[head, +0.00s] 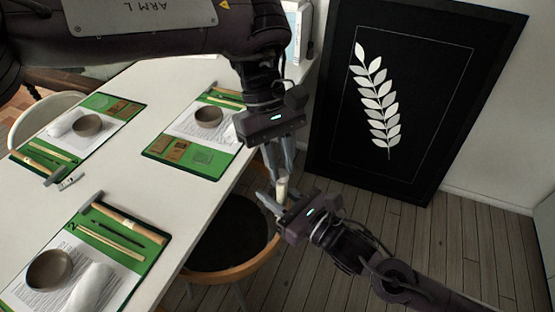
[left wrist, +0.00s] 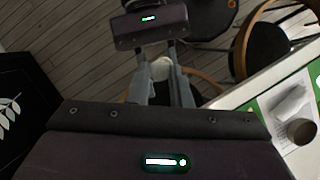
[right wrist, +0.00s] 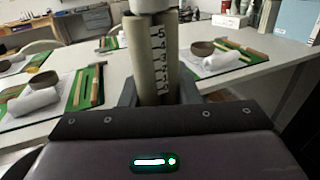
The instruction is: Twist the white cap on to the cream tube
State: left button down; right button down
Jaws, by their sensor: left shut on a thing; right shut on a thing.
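The cream tube (head: 282,187) is held in the air beside the table. In the right wrist view the tube (right wrist: 143,62) stands upright between my right fingers, with dark printed marks down its side. My right gripper (head: 276,199) is shut on it. My left gripper (head: 284,172) comes down from above and is shut on the white cap (left wrist: 161,66), which shows between its fingers. The white cap (right wrist: 152,5) is also at the top edge of the right wrist view, right over the tube's top. I cannot tell whether the cap is seated on the tube.
The white table (head: 150,195) lies to the left, with green place mats (head: 152,148), bowls (head: 208,116) and tools. A wooden chair (head: 235,270) stands below the grippers. A black leaf picture (head: 420,100) leans at the wall. The floor at right is clear.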

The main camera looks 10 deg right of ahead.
pick_arm(q)
jog(key=shift+s+r+m, duration=0.1)
jog(key=shift+m, duration=0.3)
jog(key=c, duration=1.3)
grip_release()
jog(key=shift+r, duration=2.3)
jog(key=shift+c, duration=0.2)
